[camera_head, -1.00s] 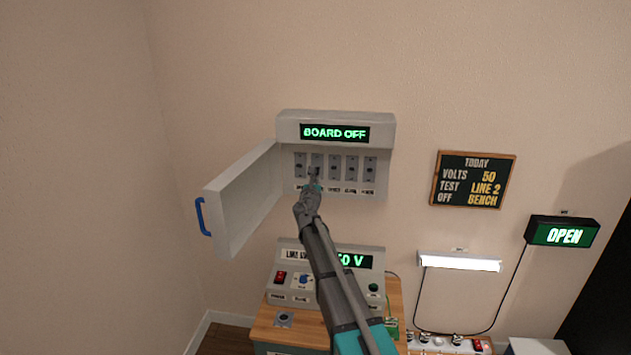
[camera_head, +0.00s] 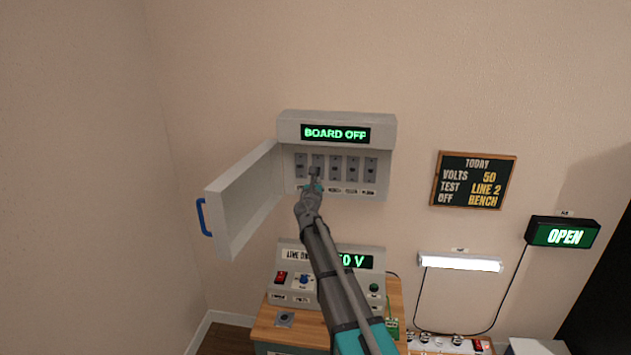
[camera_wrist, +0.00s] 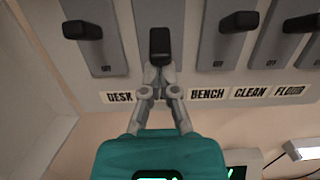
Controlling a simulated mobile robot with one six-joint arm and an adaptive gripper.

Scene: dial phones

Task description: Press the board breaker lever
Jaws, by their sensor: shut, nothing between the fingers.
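The open breaker box (camera_head: 337,116) hangs on the wall, with a row of several dark levers on grey plates inside. Its display (camera_head: 335,133) reads "BOARD OFF". My gripper (camera_head: 314,172) is shut and empty, in front of the second lever from the left. In the wrist view my gripper (camera_wrist: 158,76) has its fingertips together just below that second black lever (camera_wrist: 160,42); I cannot tell whether they touch it. The label under this lever is hidden behind my fingers. Labels "DESK" (camera_wrist: 119,97) and "BENCH" (camera_wrist: 208,93) show on either side.
The box door (camera_head: 243,203), with a blue handle (camera_head: 204,217), stands open at left. Another lever (camera_wrist: 82,30) is left of my fingers, and one (camera_wrist: 239,21) right. Below is a bench (camera_head: 265,330) with a control panel. A blackboard (camera_head: 473,180) hangs right.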

